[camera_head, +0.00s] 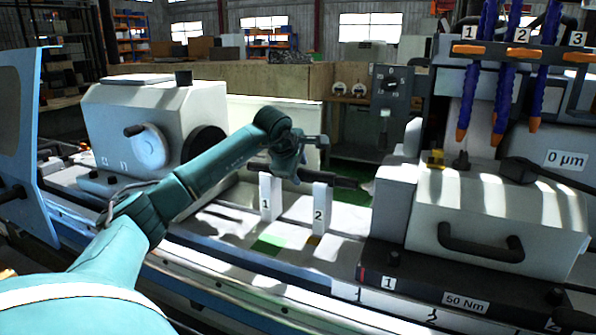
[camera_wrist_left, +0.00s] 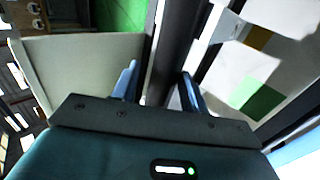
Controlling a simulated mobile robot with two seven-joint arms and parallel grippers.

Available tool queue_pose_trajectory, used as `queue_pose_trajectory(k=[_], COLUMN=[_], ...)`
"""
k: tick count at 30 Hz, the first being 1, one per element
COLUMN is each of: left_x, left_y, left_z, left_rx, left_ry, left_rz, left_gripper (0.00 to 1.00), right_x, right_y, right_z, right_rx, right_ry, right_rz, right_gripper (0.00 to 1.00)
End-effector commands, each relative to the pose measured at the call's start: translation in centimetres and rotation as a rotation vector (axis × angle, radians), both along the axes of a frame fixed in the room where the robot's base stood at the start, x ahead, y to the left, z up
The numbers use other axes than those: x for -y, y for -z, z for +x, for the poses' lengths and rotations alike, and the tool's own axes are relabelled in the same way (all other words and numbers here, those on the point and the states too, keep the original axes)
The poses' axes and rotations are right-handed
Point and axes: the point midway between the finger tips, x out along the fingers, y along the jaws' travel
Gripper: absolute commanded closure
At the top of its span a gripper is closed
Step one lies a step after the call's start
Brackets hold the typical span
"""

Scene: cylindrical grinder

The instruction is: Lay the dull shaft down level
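The dull shaft (camera_head: 340,181) is a dark bar. It lies close to level across the tops of two white supports marked 1 (camera_head: 265,197) and 2 (camera_head: 319,207), on the grinder's bed. Part of it is hidden behind my left gripper (camera_head: 297,174), which is at the shaft between the two supports. In the left wrist view the dark shaft (camera_wrist_left: 177,45) runs between the two blue-grey fingers of the left gripper (camera_wrist_left: 158,85). Narrow light gaps show beside it, so the fingers look open around it. My right gripper is in neither view.
The white headstock (camera_head: 160,125) with a handwheel stands left of the supports. The white housing (camera_head: 500,215) with a black handle stands right. Blue coolant hoses (camera_head: 508,85) hang at upper right. A green patch (camera_head: 268,245) marks the bed in front.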

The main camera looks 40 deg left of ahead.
Motion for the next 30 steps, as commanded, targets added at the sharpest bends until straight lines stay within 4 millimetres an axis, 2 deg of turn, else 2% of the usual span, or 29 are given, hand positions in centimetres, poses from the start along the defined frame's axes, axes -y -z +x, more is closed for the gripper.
queue_pose_trajectory(k=[1, 5, 9, 10, 14, 20, 30], left_x=[0.0, 0.0, 0.0, 0.1, 0.1, 0.6, 2.2], left_y=[-0.2, 0.0, 0.2, 1.1, 0.7, -1.7, -7.6], left_z=[0.0, 0.0, 0.0, -0.2, -0.4, -2.1, -6.6], left_rx=[0.005, 0.000, -0.005, -0.027, -0.023, -0.012, -0.003], left_ry=[0.000, 0.000, -0.001, -0.001, 0.000, -0.001, 0.000], left_rz=[0.000, 0.000, -0.001, -0.002, -0.001, 0.002, 0.000], left_gripper=[0.54, 0.43, 0.43, 0.43, 0.43, 0.43, 0.43], right_x=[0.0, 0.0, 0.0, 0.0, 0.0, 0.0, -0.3], right_y=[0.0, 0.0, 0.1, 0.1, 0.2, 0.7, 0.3], right_z=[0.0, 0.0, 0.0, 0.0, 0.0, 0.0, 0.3], right_rx=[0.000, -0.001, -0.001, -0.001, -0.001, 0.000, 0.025], right_ry=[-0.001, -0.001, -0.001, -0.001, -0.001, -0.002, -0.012], right_rz=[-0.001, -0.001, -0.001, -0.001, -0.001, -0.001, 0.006], right_gripper=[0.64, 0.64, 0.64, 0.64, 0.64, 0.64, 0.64])
